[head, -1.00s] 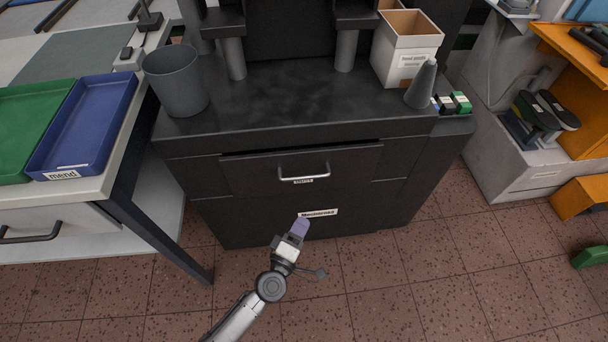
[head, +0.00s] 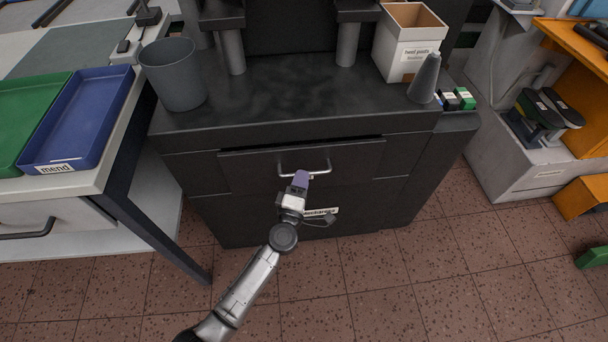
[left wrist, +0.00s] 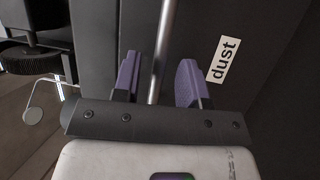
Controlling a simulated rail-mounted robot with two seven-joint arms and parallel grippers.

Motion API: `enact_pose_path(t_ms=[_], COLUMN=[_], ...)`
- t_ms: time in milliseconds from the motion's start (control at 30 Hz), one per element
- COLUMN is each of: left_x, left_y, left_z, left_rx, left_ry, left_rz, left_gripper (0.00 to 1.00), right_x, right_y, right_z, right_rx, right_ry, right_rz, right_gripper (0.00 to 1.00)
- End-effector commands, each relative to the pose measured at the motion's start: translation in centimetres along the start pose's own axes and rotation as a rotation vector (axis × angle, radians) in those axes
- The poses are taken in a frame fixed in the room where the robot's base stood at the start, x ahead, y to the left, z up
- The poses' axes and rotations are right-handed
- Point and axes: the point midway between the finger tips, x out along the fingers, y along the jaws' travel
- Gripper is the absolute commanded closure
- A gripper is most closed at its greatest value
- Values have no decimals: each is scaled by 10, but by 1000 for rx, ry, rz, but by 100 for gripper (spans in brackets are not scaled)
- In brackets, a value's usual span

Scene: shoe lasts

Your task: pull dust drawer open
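The dust drawer (head: 240,172) is the dark front in the cabinet below the worktop, and it looks shut. Its silver bar handle (head: 318,168) runs across the upper front; in the left wrist view the handle (left wrist: 163,45) passes between the two purple fingers. The white label reading "dust" (left wrist: 223,60) shows beside the right finger. My left gripper (head: 301,178) is at the handle, and in the left wrist view my left gripper (left wrist: 160,82) is open, with gaps on both sides of the bar. My right gripper is not in view.
A side table with a blue tray (head: 85,120) stands at the left. A grey bin (head: 174,75) and a cone (head: 425,80) stand on the worktop. The tiled floor (head: 400,280) before the cabinet is clear.

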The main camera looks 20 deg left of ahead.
Motion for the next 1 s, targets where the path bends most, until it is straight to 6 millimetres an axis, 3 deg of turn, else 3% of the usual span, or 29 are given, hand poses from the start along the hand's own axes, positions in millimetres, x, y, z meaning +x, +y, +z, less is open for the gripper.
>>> enact_pose_path(t_ms=[233, 667, 1000], left_x=[22, 26, 26], left_y=[0, 0, 0], left_z=[0, 0, 0], left_rx=[0, 0, 0], left_ry=[-1, -1, -1], left_rz=[0, -1, 0], left_gripper=[61, 62, 94], right_x=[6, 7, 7], right_y=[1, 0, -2], right_z=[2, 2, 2], right_rx=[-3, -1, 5], right_ry=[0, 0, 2], right_rz=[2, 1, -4], right_gripper=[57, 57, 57])
